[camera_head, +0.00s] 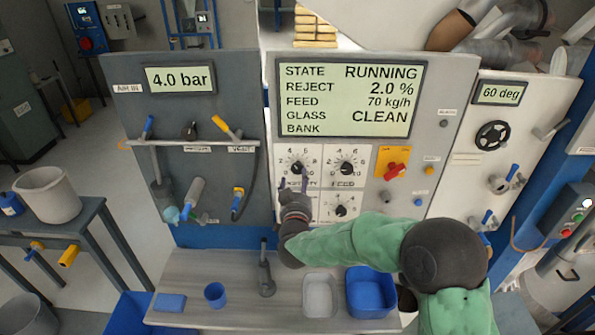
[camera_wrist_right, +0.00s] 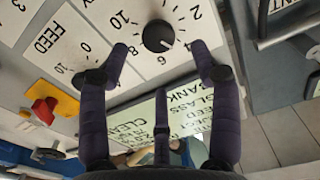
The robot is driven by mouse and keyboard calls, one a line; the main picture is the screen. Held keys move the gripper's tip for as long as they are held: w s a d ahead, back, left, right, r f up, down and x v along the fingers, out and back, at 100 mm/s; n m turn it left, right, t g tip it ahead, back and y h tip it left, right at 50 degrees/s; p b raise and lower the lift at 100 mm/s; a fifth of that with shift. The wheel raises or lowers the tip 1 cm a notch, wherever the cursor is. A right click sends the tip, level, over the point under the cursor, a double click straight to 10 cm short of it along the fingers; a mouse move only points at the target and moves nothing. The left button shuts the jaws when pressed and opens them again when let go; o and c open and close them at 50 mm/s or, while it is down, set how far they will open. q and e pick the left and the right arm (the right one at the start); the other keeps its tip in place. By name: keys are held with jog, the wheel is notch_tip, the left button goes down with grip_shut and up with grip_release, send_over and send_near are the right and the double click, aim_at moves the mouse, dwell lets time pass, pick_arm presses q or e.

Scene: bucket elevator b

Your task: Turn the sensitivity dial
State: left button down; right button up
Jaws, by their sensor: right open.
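The sensitivity dial (camera_head: 297,167) is a black knob on a white numbered scale, upper left of the dials below the display; its label is partly hidden by my gripper. My right gripper (camera_head: 293,183) is just below it in the head view, its fingers spread and empty. In the right wrist view the knob (camera_wrist_right: 158,36) lies between the two spread fingertips of my right gripper (camera_wrist_right: 159,49), with a gap on each side. A third finger shows lower in the middle. The knob's white mark points between 4 and 6. My left gripper is not in view.
The feed dial (camera_head: 346,168) is close on the right, and another dial (camera_head: 341,210) is below. A red switch (camera_head: 395,171) on a yellow plate is further right. The display (camera_head: 345,97) reads RUNNING, reject 2.0 %. A blue bin (camera_head: 370,290) stands on the bench below.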

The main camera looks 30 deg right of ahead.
aim_at(298, 169)
jog(key=x, duration=0.6)
jog(key=shift+w, duration=0.15)
jog(key=shift+d, duration=0.1)
jog(key=c, duration=1.1)
